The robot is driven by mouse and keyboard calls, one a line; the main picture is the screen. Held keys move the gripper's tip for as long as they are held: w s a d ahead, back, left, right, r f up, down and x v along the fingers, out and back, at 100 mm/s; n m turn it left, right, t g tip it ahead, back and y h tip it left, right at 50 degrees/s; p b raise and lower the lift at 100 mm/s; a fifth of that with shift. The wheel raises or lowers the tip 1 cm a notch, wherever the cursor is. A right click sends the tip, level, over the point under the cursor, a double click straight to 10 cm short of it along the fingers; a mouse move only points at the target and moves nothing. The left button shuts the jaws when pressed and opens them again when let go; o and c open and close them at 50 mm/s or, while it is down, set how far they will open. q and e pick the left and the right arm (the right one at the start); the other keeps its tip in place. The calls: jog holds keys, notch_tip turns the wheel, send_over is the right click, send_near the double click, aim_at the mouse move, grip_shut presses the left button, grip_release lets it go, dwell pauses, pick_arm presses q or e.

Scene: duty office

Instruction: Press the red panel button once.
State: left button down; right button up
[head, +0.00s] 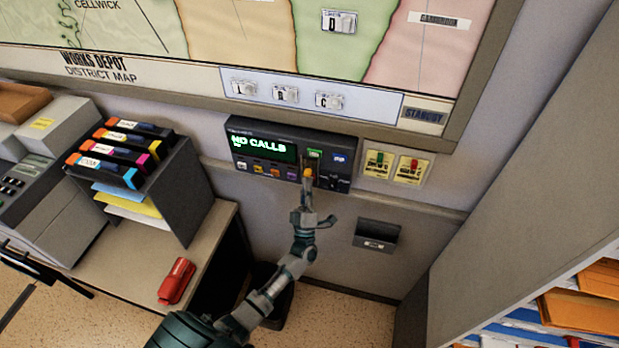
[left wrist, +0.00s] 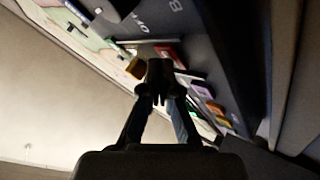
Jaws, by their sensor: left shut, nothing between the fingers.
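The dark call panel (head: 262,133) is fixed to the wall below the map, with a lit screen reading "NO CALLS". Small coloured buttons line its lower edge, and a green key (head: 314,154) and a blue key (head: 340,158) sit at the right. My left gripper (head: 307,180) is shut and empty, its tips in front of the panel's lower right part. A small orange-red patch shows at the tips. In the left wrist view, a red button (left wrist: 169,54) is just beyond the shut fingers (left wrist: 160,72); I cannot tell whether they touch it. My right gripper is out of view.
Right of the panel are two wall switches, one green (head: 379,161) and one red (head: 412,170). A desk (head: 122,262) at left holds a binder rack (head: 184,190) and a red stapler (head: 177,281). A grey cabinet side (head: 520,190) bounds the right.

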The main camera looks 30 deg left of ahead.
pick_arm(q)
jog(key=shift+s+d+p, duration=0.2)
jog(key=shift+s+p, duration=0.1)
jog(key=shift+s, duration=0.4)
jog(key=s+p, duration=0.1)
jog(key=s, duration=0.1)
jog(key=s+d+p, duration=0.1)
jog(key=s, duration=0.2)
jog(key=shift+d, duration=0.1)
jog(key=shift+w, duration=0.1)
dwell(0.6)
